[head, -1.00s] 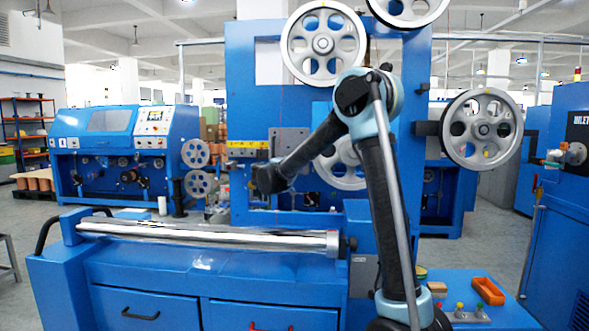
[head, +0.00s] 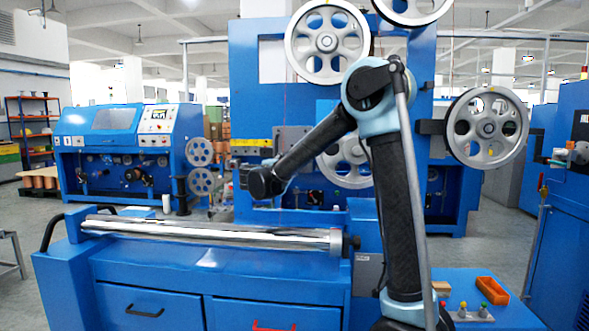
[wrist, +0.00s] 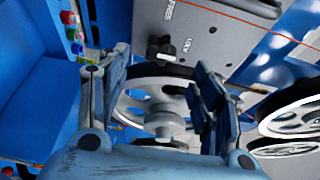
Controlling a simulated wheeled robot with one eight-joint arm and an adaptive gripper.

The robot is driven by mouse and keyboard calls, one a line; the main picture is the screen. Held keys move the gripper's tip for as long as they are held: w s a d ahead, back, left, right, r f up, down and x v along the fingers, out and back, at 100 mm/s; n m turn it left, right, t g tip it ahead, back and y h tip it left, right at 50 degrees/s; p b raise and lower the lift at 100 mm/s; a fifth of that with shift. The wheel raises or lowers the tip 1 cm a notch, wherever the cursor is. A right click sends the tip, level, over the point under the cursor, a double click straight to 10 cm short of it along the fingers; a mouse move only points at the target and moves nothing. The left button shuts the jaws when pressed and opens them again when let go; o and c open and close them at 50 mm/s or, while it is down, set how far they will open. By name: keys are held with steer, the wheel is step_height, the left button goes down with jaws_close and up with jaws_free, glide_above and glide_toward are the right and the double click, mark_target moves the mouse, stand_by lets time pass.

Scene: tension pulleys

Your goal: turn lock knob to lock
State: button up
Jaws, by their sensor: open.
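The lock knob (wrist: 159,49) shows in the wrist view as a small black knob with a white mark on a grey panel (wrist: 215,35). Lettering reads FREE above it and what looks like LOCK, partly legible, to its right. My gripper (wrist: 161,65) is open, its two dark fingers apart. In that picture the knob appears between and beyond the fingertips; I see no contact. In the head view my forearm reaches left to the gripper end (head: 248,178) in front of the blue machine, where the knob cannot be made out.
A large grey pulley wheel (wrist: 155,90) shows between my fingers in the wrist view. More pulleys (wrist: 290,118) are at right, and a red wire (wrist: 265,28) crosses the panel. A long metal roller (head: 210,232) lies across the machine front. Coloured buttons (wrist: 72,33) are at upper left.

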steer(key=shift+v, duration=1.75)
steer(key=w+d+r+n+t+y, duration=0.1)
steer(key=d+r+n+t+y, duration=0.3)
steer(key=r+n+y, duration=0.4)
steer(key=s+d+n+g+y, duration=0.1)
steer(key=s+d+n+y, duration=0.3)
steer(key=n, duration=0.3)
steer(key=s+d+f+n+g+h, duration=0.1)
steer(key=s+d+f+n+g, duration=0.1)
steer(key=s+d+f+g, duration=0.3)
steer(key=s+d+f+n+g+h, duration=0.2)
steer(key=s+d+f+g, duration=0.4)
steer(key=s+d+f, duration=0.6)
steer(key=s+d+f+n+g+h, duration=0.1)
steer(key=s+d+f+n+g, duration=0.3)
steer(key=s+f, duration=1.5)
steer(key=s+d+g, duration=0.2)
steer(key=d, duration=0.2)
steer(key=shift+s+d+f, duration=0.25)
steer(key=shift+s, duration=0.1)
